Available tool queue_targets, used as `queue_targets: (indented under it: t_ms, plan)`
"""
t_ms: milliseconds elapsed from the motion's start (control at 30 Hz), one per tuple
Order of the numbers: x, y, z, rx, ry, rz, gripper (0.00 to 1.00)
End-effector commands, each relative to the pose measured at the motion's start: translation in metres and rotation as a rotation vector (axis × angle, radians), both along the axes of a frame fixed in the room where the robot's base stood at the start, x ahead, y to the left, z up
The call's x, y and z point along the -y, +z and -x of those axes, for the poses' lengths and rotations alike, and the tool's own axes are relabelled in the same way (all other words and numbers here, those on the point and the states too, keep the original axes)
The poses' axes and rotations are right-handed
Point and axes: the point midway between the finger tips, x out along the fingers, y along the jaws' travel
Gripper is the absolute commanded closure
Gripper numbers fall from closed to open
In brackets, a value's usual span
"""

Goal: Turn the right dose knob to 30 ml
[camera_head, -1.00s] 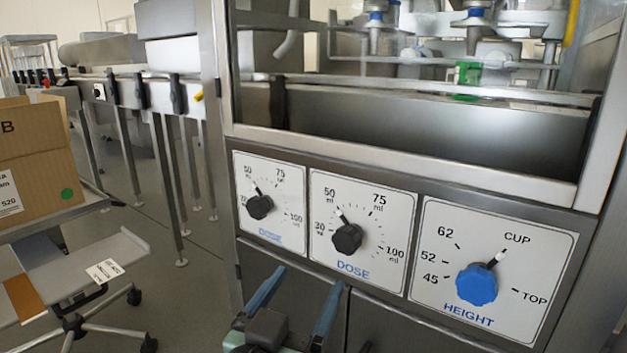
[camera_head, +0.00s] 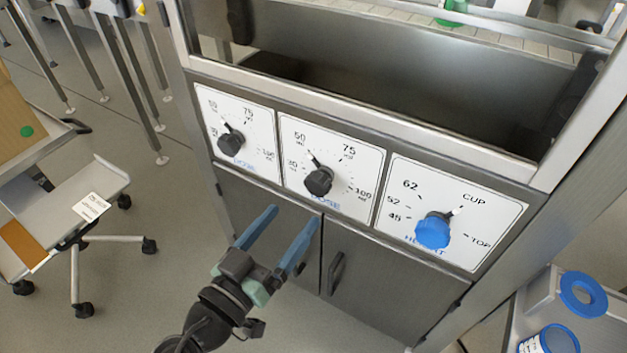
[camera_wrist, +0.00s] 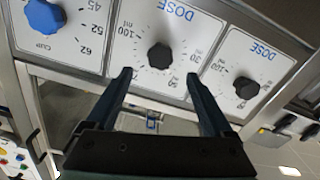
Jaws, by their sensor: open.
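The right dose knob (camera_head: 319,181) is black with a white pointer, on the middle white panel marked 30, 50, 75 and 100 ml. Its pointer aims up and left, close to the 50 mark. The left dose knob (camera_head: 231,144), also black, is on the panel to its left. My gripper (camera_head: 292,222) is open and empty, below the dose panels and in front of the cabinet doors. In the wrist view, upside down, the right dose knob (camera_wrist: 160,56) appears beyond and between the two blue fingertips (camera_wrist: 156,76), not touched.
A blue height knob (camera_head: 433,231) is on the right panel. Cabinet doors with a dark handle (camera_head: 335,272) are below. A cart (camera_head: 75,205) stands at the left, and blue-rimmed containers (camera_head: 583,294) stand at the lower right.

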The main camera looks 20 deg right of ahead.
Motion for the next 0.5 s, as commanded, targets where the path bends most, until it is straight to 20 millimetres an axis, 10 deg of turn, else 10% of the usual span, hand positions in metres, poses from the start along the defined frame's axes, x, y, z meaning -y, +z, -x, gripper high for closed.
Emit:
queue_targets:
  t_ms: [500]
  plan:
    - [0.069, 0.000, -0.054, 0.001, 0.000, -0.001, 0.14]
